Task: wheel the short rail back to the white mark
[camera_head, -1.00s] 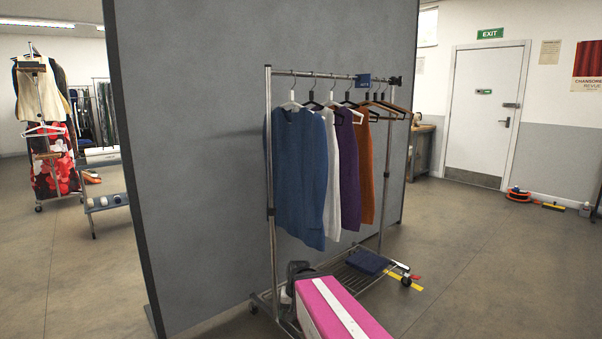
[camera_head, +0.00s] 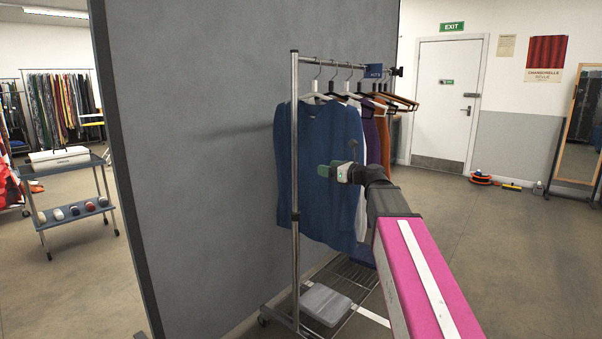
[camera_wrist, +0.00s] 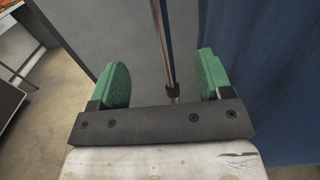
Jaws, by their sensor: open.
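The short rail (camera_head: 295,160) is a chrome garment rack on castors beside a grey partition. Its near upright post also shows in the wrist view (camera_wrist: 163,40). Blue (camera_head: 315,170), white, purple and orange garments hang from it, with several bare hangers at the far end. My gripper (camera_head: 330,170) is raised in front of the blue garment, near the post. In the wrist view its green pads (camera_wrist: 165,80) are wide apart, with the post beyond the gap and nothing gripped. A white strip (camera_head: 373,316) lies on the floor by the rail's base, partly hidden by my arm.
A grey partition (camera_head: 200,140) stands close along the rail's left side. A grey box (camera_head: 325,303) lies on the rail's lower shelf. A trolley (camera_head: 75,210) stands at left. Open floor (camera_head: 500,260) lies at right, with a standing mirror (camera_head: 580,135) beyond.

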